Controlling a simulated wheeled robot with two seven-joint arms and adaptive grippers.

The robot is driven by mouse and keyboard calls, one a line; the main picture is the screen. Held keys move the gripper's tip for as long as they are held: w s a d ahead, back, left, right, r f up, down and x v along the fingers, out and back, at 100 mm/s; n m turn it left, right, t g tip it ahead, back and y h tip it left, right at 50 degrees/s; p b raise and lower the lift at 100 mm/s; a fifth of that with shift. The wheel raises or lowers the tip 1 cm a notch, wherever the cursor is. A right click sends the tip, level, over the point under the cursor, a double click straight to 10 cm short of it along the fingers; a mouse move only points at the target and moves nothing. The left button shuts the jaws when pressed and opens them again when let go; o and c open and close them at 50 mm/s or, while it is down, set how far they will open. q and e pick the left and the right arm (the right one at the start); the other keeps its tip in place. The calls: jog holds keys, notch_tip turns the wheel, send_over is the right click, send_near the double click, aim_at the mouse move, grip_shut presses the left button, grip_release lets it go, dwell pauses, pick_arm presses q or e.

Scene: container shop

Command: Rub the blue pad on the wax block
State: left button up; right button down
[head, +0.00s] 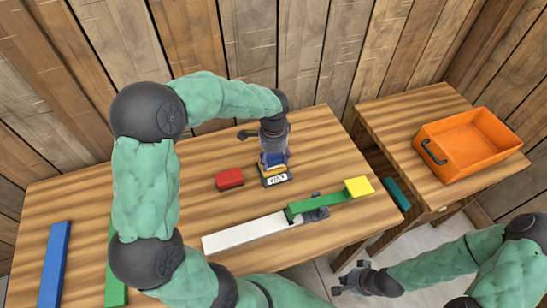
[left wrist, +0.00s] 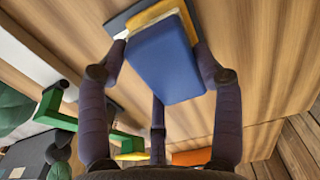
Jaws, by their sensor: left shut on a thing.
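The blue pad (left wrist: 166,62) is between the fingers of my left gripper (head: 273,158), which is shut on it. In the head view the blue pad (head: 275,159) sits low over the yellow wax block (head: 268,170), and the gripper hides part of it. The wax block (left wrist: 157,14) shows behind the pad's far edge in the left wrist view, on a dark holder (left wrist: 118,18) with a white label. I cannot tell whether pad and wax touch. My right gripper (head: 350,281) is low at the right, away from the tabletop, its fingers too small to read.
A red block (head: 229,179) lies just left of the wax. In front are a white strip (head: 245,232), a green strip (head: 325,203) and a yellow block (head: 359,187). Blue (head: 54,265) and green (head: 116,285) strips lie left. An orange bin (head: 457,165) stands on the side table.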

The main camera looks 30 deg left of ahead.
aim_at(274, 157)
pick_arm(q)
jog(key=shift+r+p, duration=2)
jog(key=shift+r, duration=0.65)
jog(key=shift+f, duration=0.1)
